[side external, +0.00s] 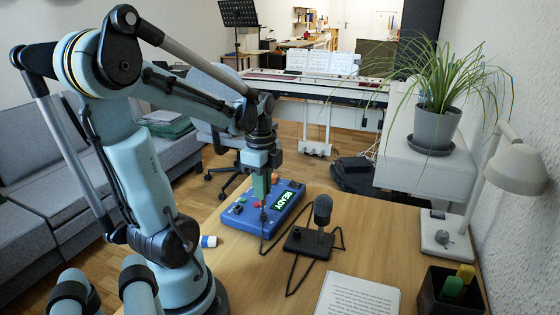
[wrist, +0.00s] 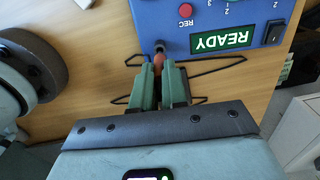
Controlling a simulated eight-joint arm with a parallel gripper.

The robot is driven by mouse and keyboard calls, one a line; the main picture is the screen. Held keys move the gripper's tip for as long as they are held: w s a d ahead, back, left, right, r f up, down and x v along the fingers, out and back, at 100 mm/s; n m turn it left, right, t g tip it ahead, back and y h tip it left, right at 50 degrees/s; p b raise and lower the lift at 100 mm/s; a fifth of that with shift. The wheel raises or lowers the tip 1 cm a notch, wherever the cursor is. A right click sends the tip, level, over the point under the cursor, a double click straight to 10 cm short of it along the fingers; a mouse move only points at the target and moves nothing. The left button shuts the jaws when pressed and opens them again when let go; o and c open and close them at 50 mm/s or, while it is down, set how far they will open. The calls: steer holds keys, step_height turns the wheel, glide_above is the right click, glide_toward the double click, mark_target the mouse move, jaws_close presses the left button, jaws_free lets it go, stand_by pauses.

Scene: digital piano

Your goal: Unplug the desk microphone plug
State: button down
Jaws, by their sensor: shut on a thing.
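My gripper (side external: 261,197) points down over the blue box (side external: 246,214) with the lit READY display. In the wrist view, its green fingers (wrist: 159,72) are shut on a small reddish-brown plug (wrist: 158,62) with a dark end. The dark end points at the edge of the blue box (wrist: 180,42); I cannot tell whether it is inside a socket. The black desk microphone (side external: 322,211) stands upright on its flat base (side external: 308,243) to the right of the box. A black cable (side external: 292,278) lies looped on the table around the base.
White paper (side external: 357,297), a pen holder (side external: 450,291) and a lamp (side external: 447,235) are at the right of the wooden table (side external: 385,235). A small white-and-blue object (side external: 209,241) lies left of the box. A red REC button (wrist: 186,11) and a black switch (wrist: 274,33) are on the box.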

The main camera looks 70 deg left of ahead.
steer(key=shift+r, duration=2.4)
